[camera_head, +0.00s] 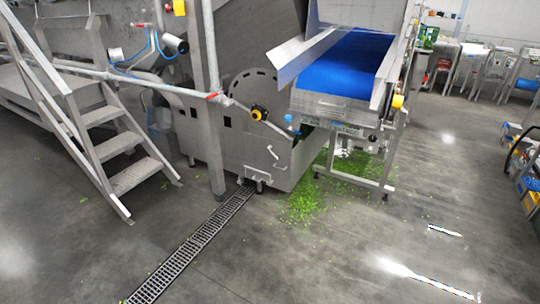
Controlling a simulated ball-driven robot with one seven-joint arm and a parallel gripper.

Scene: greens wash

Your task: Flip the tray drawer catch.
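A steel wash machine (235,125) stands in the middle of the camera_head view. A drawer-like steel front with a thin bar handle (330,104) sits under the low end of a blue conveyor belt (345,62). Small bent handles (272,152) show lower on the machine's side panel. I cannot tell which of these parts is the tray drawer catch, or how it is set; it is too small at this distance. My gripper is not in view.
Metal stairs (110,140) stand at the left. A steel post (213,100) rises in front of the machine. Green leaf scraps (303,200) litter the floor under the conveyor. A drain grate (190,248) crosses the floor.

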